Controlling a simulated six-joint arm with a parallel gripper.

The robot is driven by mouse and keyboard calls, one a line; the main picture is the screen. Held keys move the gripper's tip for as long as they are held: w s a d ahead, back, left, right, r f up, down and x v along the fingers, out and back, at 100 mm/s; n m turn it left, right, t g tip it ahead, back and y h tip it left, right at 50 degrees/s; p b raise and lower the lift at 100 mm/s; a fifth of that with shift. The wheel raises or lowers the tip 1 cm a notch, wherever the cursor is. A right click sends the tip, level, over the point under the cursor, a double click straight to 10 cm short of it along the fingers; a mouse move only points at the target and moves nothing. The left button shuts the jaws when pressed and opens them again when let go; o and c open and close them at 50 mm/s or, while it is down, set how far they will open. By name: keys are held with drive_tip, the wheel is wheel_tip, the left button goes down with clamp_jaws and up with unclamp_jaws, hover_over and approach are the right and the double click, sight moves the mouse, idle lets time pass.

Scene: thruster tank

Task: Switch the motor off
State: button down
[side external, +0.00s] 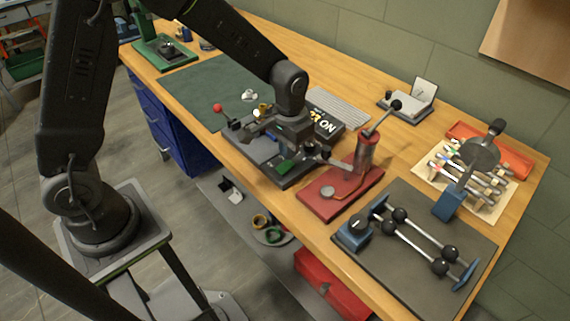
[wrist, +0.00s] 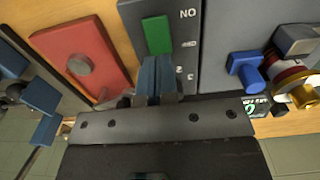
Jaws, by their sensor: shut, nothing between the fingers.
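A dark grey motor panel (wrist: 185,70) lies under my gripper. A green switch piece (wrist: 157,35) is set in it, with white lettering along one side that reads as an upside-down "ON" near the green piece and smaller marks lower down. The green piece also shows in the side view (side external: 285,167). My gripper (wrist: 157,70) is shut and empty, its blue fingertips over the panel just below the green piece in the wrist view. I cannot tell whether they touch it. In the side view the fingertips are partly hidden by the gripper body.
A red-based lever press (side external: 338,192) stands close to the right of the panel in the side view. A dark display box (side external: 327,127) with white letters and yellow figures is behind. A red-knobbed lever (side external: 218,107) rises at left. A green mat (side external: 205,85) has free room.

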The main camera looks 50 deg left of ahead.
sight(289, 163)
drive_tip(key=shift+f, duration=1.25)
idle(0.5)
drive_tip(key=shift+r, duration=3.55)
drive_tip(key=s+a+r+t, duration=0.2)
drive_tip(key=s+r, duration=0.5)
drive_tip(key=s, duration=0.2)
drive_tip(key=s+a+r+t, duration=0.2)
drive_tip(key=s+r, duration=0.4)
drive_tip(key=s, duration=0.3)
drive_tip(key=shift+s+a+r+t, duration=0.3)
drive_tip(key=shift+s+r+t, duration=0.05)
drive_tip(key=shift+t, duration=0.45)
